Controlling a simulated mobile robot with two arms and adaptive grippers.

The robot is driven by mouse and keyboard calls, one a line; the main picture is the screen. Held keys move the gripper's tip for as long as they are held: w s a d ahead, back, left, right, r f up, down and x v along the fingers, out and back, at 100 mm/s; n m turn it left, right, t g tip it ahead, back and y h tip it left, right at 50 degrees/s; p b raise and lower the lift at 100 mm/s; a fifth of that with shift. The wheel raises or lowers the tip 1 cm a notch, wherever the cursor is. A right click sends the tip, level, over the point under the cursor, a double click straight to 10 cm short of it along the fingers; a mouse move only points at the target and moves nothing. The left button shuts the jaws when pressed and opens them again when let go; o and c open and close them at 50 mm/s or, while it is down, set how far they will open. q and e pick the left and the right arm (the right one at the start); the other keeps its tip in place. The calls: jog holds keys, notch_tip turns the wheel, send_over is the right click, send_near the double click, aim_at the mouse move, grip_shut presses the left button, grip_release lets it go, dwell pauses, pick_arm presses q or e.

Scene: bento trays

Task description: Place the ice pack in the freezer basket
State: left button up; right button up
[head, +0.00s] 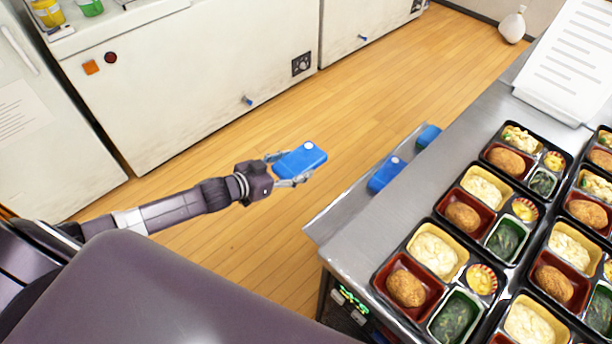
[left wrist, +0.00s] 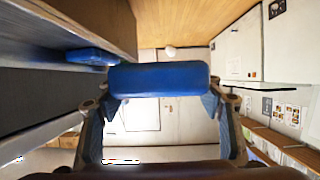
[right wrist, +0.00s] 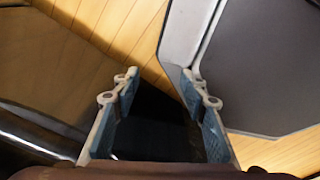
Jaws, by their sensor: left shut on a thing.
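My left gripper (head: 290,168) is shut on a blue ice pack (head: 303,157) with a white round spot, held above the floor left of the steel counter. In the left wrist view the same ice pack (left wrist: 158,77) sits between the fingers of the left gripper (left wrist: 160,100). Two more blue ice packs, a nearer one (head: 387,174) and a farther one (head: 428,137), lie on a low ledge along the counter's left side. I cannot make out a freezer basket in any view. My right gripper (right wrist: 158,95) shows only in the right wrist view, open and empty.
White chest freezers (head: 190,75) stand along the far wall, with wooden floor (head: 400,85) free between them and the counter. The steel counter (head: 365,235) carries several filled bento trays (head: 412,232). A white paper sheet (head: 570,60) stands at its far end.

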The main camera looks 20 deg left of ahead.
pick_arm(q)
jog(key=shift+w+a+r, duration=0.1)
jog(key=shift+w+a, duration=0.1)
jog(key=shift+a, duration=0.25)
jog(key=shift+r, duration=0.1)
